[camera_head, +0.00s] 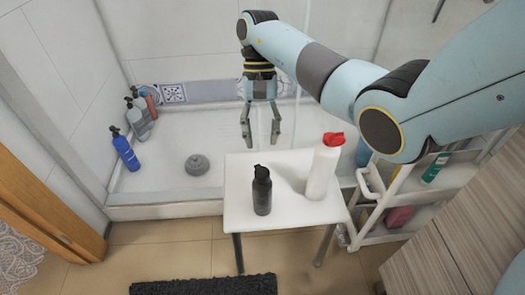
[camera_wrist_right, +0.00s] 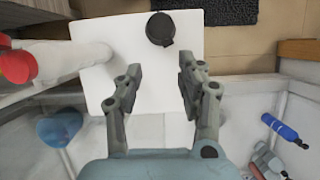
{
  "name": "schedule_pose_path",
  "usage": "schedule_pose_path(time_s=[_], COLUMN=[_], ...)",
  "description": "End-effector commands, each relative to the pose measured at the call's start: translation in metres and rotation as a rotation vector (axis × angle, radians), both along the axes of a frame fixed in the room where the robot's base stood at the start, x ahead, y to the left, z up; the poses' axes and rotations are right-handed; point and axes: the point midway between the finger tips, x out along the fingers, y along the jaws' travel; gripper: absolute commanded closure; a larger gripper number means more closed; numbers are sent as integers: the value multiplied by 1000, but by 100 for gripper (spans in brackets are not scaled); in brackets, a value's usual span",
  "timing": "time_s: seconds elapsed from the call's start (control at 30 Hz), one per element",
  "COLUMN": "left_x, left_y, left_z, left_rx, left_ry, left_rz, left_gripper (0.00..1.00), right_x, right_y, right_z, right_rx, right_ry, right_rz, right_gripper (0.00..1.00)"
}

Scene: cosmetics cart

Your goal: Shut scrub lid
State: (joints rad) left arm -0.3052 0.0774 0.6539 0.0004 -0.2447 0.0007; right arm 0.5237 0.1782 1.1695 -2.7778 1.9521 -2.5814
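A white bottle (camera_head: 319,175) with a red cap (camera_head: 333,139) stands upright on the right part of a small white table (camera_head: 240,215). The cap looks uneven on top; I cannot tell for sure if its lid is raised. A black bottle (camera_head: 262,193) stands near the table's front middle. No label marks either as the scrub. My right gripper (camera_head: 261,138) hangs pointing down behind the table's far edge, open and empty. In the right wrist view its fingers (camera_wrist_right: 160,68) are apart, with the black bottle (camera_wrist_right: 160,29) beyond them and the red cap (camera_wrist_right: 17,66) at the left. My left gripper is not in view.
A white cart (camera_head: 410,187) with a green-labelled bottle (camera_head: 434,168) stands right of the table. A blue bottle (camera_head: 126,152) and other bottles stand in the shower tray's left corner. A grey drain cover (camera_head: 197,165) lies on the tray. A dark mat (camera_head: 205,286) is in front.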

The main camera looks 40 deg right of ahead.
Motion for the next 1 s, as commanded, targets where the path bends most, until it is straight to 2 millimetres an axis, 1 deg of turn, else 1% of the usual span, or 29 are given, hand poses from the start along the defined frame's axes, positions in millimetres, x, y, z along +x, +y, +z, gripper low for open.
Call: schedule_pose_path(time_s=[0.1,0.6,0.83,1.0], left_x=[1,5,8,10], left_y=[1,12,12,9], left_z=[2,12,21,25], left_rx=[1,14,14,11], left_ry=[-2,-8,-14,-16], left_rz=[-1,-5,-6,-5], left_gripper=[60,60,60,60], right_x=[4,19,26,30], right_y=[-3,-13,-17,-20], right_z=[9,44,61,67], right_rx=[-1,0,0,-1], right_ry=[-2,-2,-2,-1], right_rz=[0,0,0,-1], right_gripper=[62,62,62,62])
